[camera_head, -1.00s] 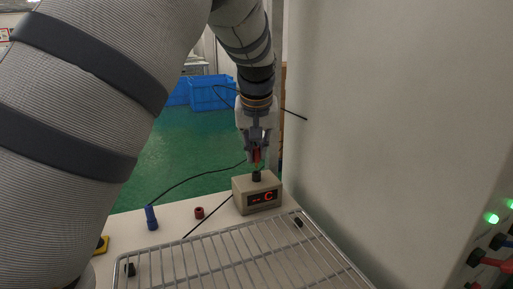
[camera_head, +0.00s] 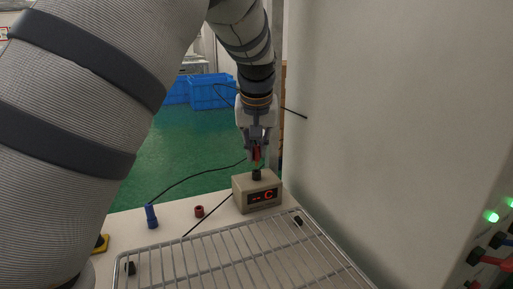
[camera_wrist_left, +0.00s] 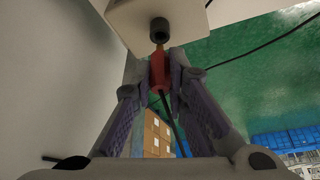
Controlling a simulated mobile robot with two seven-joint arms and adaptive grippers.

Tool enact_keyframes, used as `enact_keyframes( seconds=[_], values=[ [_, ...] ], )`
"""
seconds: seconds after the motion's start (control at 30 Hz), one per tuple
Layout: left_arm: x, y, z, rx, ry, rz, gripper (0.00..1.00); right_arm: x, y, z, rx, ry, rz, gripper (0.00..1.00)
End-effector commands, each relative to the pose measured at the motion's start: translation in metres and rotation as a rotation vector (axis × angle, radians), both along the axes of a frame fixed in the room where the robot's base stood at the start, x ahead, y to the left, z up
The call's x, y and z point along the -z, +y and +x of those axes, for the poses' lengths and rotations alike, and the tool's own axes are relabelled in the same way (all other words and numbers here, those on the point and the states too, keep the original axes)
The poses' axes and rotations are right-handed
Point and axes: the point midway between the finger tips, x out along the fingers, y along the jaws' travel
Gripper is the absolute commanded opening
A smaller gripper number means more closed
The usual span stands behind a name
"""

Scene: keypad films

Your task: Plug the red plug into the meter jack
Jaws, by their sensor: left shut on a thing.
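My left gripper (camera_head: 256,152) is shut on the red plug (camera_head: 257,154), right above the meter. The plug also shows between the fingers in the left wrist view (camera_wrist_left: 158,72), with a dark cable running from it. The meter (camera_head: 257,192) is a beige box with a red display reading "-- C". The meter jack (camera_head: 256,174) is a dark round socket on its top; it shows in the left wrist view (camera_wrist_left: 159,29) too. The plug's brass tip points at the jack's mouth. I cannot tell for sure whether the tip has entered it. My right gripper is out of view.
A wire rack (camera_head: 235,258) lies in front of the meter. A blue connector (camera_head: 151,216) and a dark red ring-shaped part (camera_head: 199,211) stand on the white table to the left. A pale wall or panel (camera_head: 390,130) rises close on the right.

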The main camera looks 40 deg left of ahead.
Motion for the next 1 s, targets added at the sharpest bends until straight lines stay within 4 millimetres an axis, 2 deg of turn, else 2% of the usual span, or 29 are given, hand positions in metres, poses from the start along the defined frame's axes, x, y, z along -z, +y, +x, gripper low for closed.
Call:
enact_keyframes(
  seconds=[1.0],
  values=[
    [0.024,0.000,0.000,0.000,0.001,-0.001,0.00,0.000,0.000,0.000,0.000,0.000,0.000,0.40]
  ],
)
